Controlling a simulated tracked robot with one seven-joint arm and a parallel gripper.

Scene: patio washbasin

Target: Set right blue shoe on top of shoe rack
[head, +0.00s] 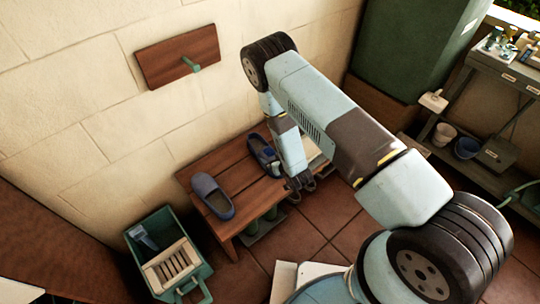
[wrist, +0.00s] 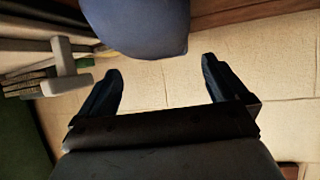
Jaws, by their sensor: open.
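Two dark blue slip-on shoes rest on top of the wooden slatted shoe rack (head: 190,178). The left one (head: 212,197) is near the rack's left front end. The right one (head: 264,153) is farther back, close beside my wrist. My gripper (head: 302,184) is low at the rack's right end, apart from the left shoe. In the wrist view my gripper (wrist: 165,88) is open, with nothing between its fingers. A blue rounded surface (wrist: 140,25), apparently a shoe, shows beyond the fingertips; I cannot tell which shoe. My arm hides the rack's right part.
A green crate (head: 205,272) with a brush and a slatted piece stands on the floor left of the rack. A wooden board with a green peg (head: 188,64) hangs on the wall. A green cabinet (head: 415,45) and a grey shelf unit (head: 497,68) stand at right. Tiled floor is open in front.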

